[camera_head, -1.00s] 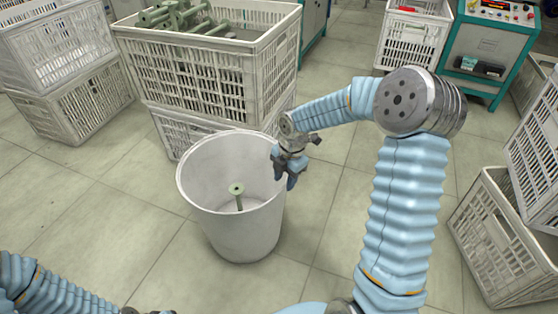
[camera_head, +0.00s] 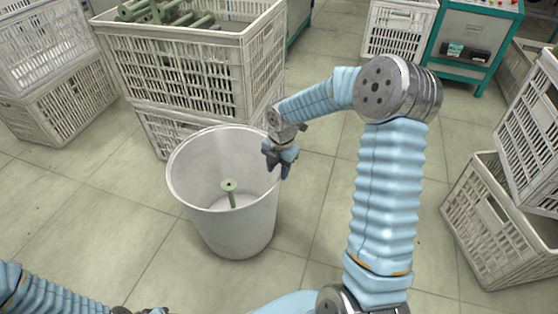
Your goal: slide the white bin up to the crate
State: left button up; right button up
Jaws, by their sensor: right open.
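The white bin (camera_head: 237,235) stands upright on the floor, left of the picture's middle. A green bobbin (camera_head: 229,186) stands inside it. Behind the bin is a stack of two white crates; the upper crate (camera_head: 180,62) holds several green bobbins (camera_head: 160,12). The bin's back rim overlaps the lower crate (camera_head: 160,130) in the picture, and I cannot tell whether they touch. My right gripper (camera_head: 279,165) is open at the right side of the bin's rim, fingers pointing down. My left arm shows only at the lower left edge; its gripper is out of frame.
More white crates stand stacked at the left (camera_head: 70,100) and at the right (camera_head: 505,225). A teal machine cabinet (camera_head: 473,40) and another crate (camera_head: 397,28) stand at the back right. Tiled floor is free left of the bin and between my right arm and the right crates.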

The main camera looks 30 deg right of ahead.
aim_at(277, 186)
jog(key=f, duration=0.6)
jog(key=f+b, duration=0.1)
jog(key=f, duration=0.2)
jog(key=shift+w+a+f, duration=0.1)
jog(key=shift+w+a, duration=0.05)
jog(key=shift+w, duration=0.15)
grip_shut()
dwell(1.0)
